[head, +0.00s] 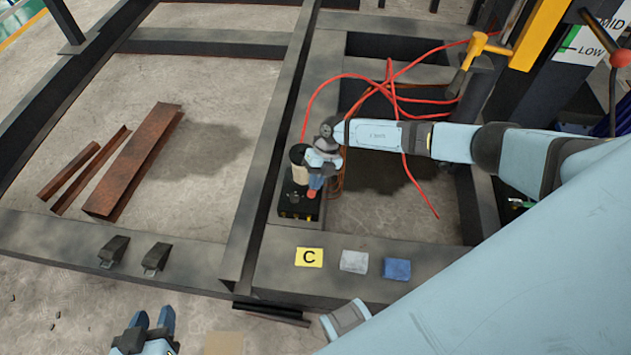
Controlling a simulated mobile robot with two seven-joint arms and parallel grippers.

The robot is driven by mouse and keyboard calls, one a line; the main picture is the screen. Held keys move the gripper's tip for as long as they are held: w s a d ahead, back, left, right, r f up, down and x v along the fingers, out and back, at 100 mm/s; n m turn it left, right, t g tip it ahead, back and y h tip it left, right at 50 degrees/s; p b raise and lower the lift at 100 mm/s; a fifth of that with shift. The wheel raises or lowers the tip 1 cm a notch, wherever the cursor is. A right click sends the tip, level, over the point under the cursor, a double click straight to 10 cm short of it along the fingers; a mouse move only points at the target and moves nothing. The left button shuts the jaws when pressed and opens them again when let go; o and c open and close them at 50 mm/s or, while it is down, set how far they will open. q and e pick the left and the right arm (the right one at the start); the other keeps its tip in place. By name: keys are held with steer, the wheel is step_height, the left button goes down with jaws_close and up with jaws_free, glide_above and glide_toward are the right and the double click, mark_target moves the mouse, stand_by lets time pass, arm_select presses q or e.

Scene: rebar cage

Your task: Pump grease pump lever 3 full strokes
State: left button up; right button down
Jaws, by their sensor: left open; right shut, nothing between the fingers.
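The grease pump (297,203) is a black box with a cream cylinder (298,154) on top, on the dark steel beam left of centre. A small red knob (312,194) shows at the pump's right side; I cannot tell for certain that it is the lever's end. The rest of the lever is hidden behind my gripper. My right gripper (316,184) reaches in from the right over the pump, pointing down, shut and empty, its fingertips close to the red knob. Whether they touch is not clear. My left gripper (152,320) is open and empty at the bottom left, away from the pump.
Red hoses (345,77) run behind my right arm. Rusty steel profiles (135,160) lie on the floor at left.

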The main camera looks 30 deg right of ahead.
mark_target(314, 194)
steer(key=shift+f, duration=0.1)
steer(key=shift+s+a+f, duration=0.3)
steer(key=shift+s+f, duration=0.05)
steer(key=shift+f, duration=0.05)
steer(key=shift+s+a+f, duration=0.3)
steer(key=shift+s+f, duration=0.1)
steer(key=shift+f, duration=0.25)
steer(key=shift+s+a+f, duration=0.25)
steer(key=shift+s+f, duration=0.1)
steer(key=shift+f, duration=0.1)
stand_by(0.4)
